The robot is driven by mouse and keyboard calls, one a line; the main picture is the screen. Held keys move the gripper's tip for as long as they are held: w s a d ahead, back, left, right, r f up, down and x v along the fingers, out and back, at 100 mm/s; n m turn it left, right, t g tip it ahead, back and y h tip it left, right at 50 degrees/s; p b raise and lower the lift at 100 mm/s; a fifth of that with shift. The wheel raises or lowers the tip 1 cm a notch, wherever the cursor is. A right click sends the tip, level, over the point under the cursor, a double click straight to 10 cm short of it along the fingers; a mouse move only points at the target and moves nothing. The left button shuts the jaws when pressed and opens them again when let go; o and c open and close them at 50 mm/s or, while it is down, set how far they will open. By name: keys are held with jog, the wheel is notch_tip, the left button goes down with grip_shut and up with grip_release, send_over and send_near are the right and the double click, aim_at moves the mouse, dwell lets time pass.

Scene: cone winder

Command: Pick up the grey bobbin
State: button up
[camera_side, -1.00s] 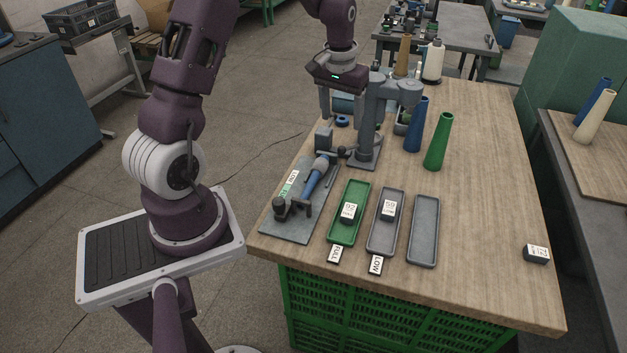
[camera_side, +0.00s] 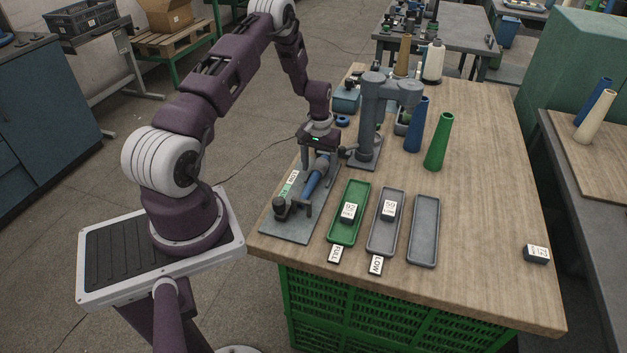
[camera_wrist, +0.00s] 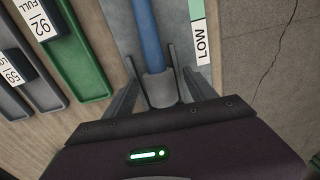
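A grey cylindrical piece, which I take as the grey bobbin (camera_side: 322,163), sits at the far end of a blue rod (camera_side: 311,184) on the grey gauge plate (camera_side: 282,226). In the wrist view the grey piece (camera_wrist: 160,90) lies between my fingers, with the blue rod (camera_wrist: 143,35) running on from it. My gripper (camera_side: 319,157) is low over the plate's far end, pointing down. In the wrist view my gripper (camera_wrist: 152,62) has a finger on each side of the grey piece and looks open; firm contact is not visible.
A grey post stand (camera_side: 368,110) rises close right of my gripper. Green (camera_side: 335,237) and grey trays (camera_side: 374,245) with number blocks lie to the right, beside an empty grey tray (camera_side: 424,230). Blue (camera_side: 416,125) and green cones (camera_side: 438,142) stand beyond. The right tabletop is mostly clear.

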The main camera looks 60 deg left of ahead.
grip_shut()
notch_tip(320, 180, up, 9)
jog(key=shift+f, duration=0.15)
jog(key=shift+w+r, duration=0.2)
jog(key=shift+w+f+n+g+h, duration=0.1)
jog(key=shift+w+n+g+h, duration=0.05)
jog(key=shift+n+g+h, duration=0.2)
jog(key=shift+f, duration=4.2)
